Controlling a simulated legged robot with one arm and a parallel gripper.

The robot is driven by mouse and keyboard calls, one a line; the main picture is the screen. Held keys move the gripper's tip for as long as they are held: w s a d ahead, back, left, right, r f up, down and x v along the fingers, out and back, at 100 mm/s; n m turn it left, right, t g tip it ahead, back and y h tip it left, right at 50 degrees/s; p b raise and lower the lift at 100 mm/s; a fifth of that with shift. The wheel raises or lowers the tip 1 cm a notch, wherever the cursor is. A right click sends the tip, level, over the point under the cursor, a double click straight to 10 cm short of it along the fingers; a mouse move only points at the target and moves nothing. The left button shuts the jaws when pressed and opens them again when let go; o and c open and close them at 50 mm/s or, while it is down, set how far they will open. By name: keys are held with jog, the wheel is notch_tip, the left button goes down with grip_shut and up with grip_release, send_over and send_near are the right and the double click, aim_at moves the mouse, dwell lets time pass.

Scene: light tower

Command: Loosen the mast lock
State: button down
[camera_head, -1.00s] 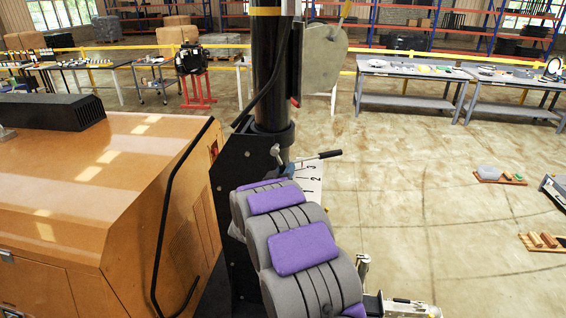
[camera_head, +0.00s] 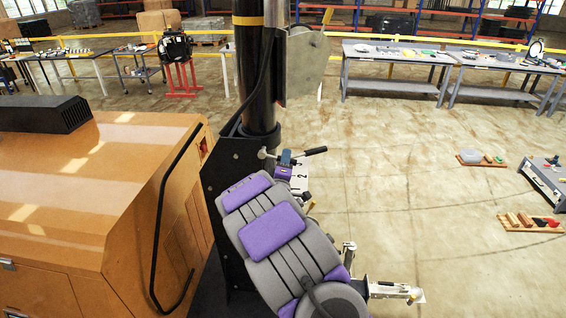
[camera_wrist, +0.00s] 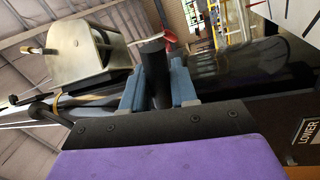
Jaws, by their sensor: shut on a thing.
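The mast lock lever shows on the black mast (camera_head: 256,75) at its collar, with a black grip (camera_head: 315,151) to the right and a pale knob (camera_head: 262,154) to the left. My gripper (camera_head: 286,158), with blue fingers, is at the middle of the lever. In the wrist view, the blue fingers of my gripper (camera_wrist: 160,88) are shut around a dark upright cylinder (camera_wrist: 154,62), which appears to be part of the lock lever. My purple-padded arm hides the lower mast bracket.
An orange machine housing (camera_head: 90,190) with a black rail stands left of the mast. A grey metal housing (camera_head: 306,62) is on the mast above the lever; it also shows in the wrist view (camera_wrist: 90,52). Open floor lies to the right, with small trays (camera_head: 530,222).

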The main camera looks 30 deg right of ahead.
jog(key=shift+r+n+y, duration=0.15)
jog(key=shift+r+n, duration=0.25)
jog(key=shift+n, duration=0.35)
jog(key=shift+r+n+y, duration=0.15)
jog(key=shift+r+n, duration=0.2)
jog(key=shift+n, duration=0.4)
jog(key=c, duration=1)
grip_release()
jog(key=shift+c, duration=0.2)
jog(key=shift+a, duration=0.15)
jog(key=shift+r, duration=0.1)
